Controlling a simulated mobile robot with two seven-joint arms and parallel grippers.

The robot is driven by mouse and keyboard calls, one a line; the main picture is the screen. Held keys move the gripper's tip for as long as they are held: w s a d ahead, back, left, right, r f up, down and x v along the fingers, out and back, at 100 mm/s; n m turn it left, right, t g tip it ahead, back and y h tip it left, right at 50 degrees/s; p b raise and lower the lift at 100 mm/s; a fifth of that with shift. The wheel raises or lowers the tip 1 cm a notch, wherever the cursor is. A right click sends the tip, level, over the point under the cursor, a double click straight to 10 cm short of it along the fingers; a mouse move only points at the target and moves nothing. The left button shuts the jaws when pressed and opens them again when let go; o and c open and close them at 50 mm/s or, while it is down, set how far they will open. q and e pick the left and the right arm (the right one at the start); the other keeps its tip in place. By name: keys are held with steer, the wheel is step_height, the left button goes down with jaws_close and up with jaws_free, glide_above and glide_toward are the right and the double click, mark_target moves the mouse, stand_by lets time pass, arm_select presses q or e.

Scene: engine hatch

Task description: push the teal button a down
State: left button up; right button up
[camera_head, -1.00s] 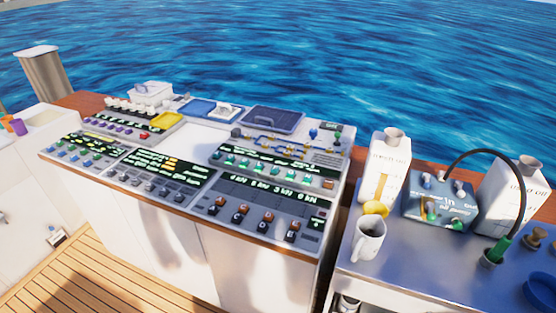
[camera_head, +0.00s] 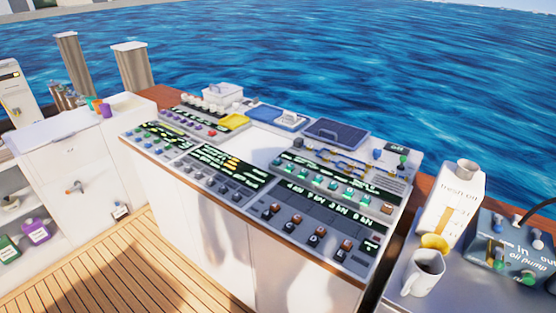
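A row of several teal buttons (camera_head: 317,176) sits on the right-hand panel of the white control console (camera_head: 225,255), below a dark strip with green lettering. Their labels are too small to read, so I cannot tell which one is button a. I also cannot tell whether any of them is pressed. Neither of my grippers is in view.
At right, a metal table (camera_head: 398,296) holds a mug (camera_head: 425,272), a fresh oil carton (camera_head: 452,205) and an oil pump box (camera_head: 510,250). Wooden deck is clear at lower left.

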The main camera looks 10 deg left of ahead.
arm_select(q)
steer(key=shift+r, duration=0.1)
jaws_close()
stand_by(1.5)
